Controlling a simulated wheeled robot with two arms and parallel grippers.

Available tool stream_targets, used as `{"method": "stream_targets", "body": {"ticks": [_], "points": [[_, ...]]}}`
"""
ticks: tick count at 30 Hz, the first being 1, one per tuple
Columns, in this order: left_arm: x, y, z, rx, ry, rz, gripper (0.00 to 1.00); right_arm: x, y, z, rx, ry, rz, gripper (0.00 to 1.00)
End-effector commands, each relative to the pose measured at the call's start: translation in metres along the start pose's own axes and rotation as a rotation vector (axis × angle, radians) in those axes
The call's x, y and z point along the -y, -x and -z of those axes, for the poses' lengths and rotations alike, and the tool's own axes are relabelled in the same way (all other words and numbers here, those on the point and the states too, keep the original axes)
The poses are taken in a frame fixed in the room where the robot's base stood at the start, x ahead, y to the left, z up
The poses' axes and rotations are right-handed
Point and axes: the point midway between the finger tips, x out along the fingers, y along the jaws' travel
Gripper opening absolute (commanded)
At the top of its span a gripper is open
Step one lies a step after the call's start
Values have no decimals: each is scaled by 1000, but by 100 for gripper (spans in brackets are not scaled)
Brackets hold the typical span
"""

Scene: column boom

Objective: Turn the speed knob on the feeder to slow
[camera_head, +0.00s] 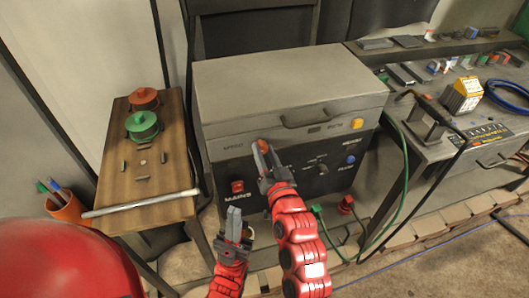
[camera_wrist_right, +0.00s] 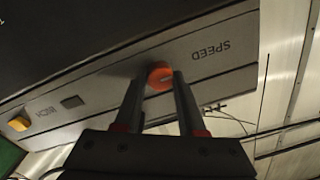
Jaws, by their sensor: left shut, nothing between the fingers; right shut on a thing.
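The feeder (camera_head: 285,85) is a grey box with a black lower front panel in the head view. Its orange-red speed knob (camera_head: 263,144) sits on the grey upper front strip, right of the SPEED label. The knob also shows in the right wrist view (camera_wrist_right: 160,76), between the fingertips. My right gripper (camera_head: 262,151) is shut on the knob, its fingers on either side of it. The fingers partly hide the knob, and I cannot tell its pointer setting. My left gripper (camera_head: 233,213) is shut and empty, low in front of the feeder, apart from it.
A red rocker switch (camera_head: 237,187), a black dial (camera_head: 322,170) and a blue button (camera_head: 351,159) are on the black panel. A wooden side table (camera_head: 150,185) with red and green spools stands left. A cluttered bench (camera_head: 430,150) with cables stands right.

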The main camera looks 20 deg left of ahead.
Motion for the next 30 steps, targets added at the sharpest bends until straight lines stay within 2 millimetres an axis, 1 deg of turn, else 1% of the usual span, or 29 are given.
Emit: {"method": "stream_targets", "body": {"ticks": [1,9,10,14,15,24,26,29,30], "points": [[0,0,0,0,0,0,0,0,0,-2,5,2,-1,0],[0,0,0,0,0,0,0,-1,0,-3,6,2,-1,0],[0,0,0,0,0,0,0,-1,0,-3,6,2,-1,45],[0,0,0,0,0,0,0,0,0,-2,4,1,-1,68],[0,0,0,0,0,0,0,0,0,-2,4,1,-1,69],[0,1,0,0,0,0,0,0,2,-1,2,1,-1,69],[0,2,0,0,0,0,0,-1,6,-2,2,0,-1,69],[0,4,-1,0,0,0,0,-1,19,-2,-1,0,-1,69],[0,5,-1,0,0,0,0,-1,26,-2,0,0,-1,69]]}}
